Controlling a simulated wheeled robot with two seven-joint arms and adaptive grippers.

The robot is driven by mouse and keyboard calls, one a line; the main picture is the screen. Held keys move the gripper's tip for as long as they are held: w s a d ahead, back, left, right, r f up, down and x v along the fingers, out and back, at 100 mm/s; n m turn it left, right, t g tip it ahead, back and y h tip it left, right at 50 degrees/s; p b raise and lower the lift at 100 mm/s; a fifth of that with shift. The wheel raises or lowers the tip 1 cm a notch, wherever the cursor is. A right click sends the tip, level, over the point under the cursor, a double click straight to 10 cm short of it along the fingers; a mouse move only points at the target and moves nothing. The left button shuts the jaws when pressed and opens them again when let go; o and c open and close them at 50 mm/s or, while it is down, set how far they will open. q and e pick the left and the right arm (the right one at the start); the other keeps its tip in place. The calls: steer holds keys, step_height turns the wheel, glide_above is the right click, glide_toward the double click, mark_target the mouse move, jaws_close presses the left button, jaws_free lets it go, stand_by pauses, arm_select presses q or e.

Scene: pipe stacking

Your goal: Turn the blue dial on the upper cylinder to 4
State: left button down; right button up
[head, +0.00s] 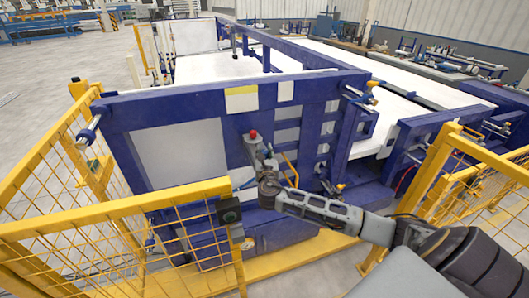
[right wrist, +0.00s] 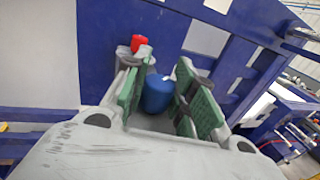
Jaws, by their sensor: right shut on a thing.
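The blue dial (right wrist: 157,95) shows in the right wrist view as a round blue knob between the green pads of my right gripper (right wrist: 160,82). The gripper is shut on it, with a pad at each side. In the head view my right gripper (head: 265,168) is at the front of the blue machine frame, and the dial is hidden there. A small red knob (head: 253,135) sits just above the gripper; it also shows in the right wrist view (right wrist: 138,43). I cannot read the dial's numbers or make out the upper cylinder clearly. My left gripper is not in view.
A blue frame (head: 175,106) with white panels stands close in front of me. Yellow mesh fences (head: 110,210) close off the left front, and another (head: 480,165) is at the right. A black box (head: 229,210) sits on the left fence near my right gripper.

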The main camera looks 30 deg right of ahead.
steer(key=shift+r, duration=0.15)
steer(key=o, duration=1)
steer(key=shift+o, duration=0.2)
steer(key=shift+s, duration=0.1)
steer(key=v, duration=1.1)
steer(key=shift+s+a, duration=0.25)
steer(key=shift+s, duration=0.05)
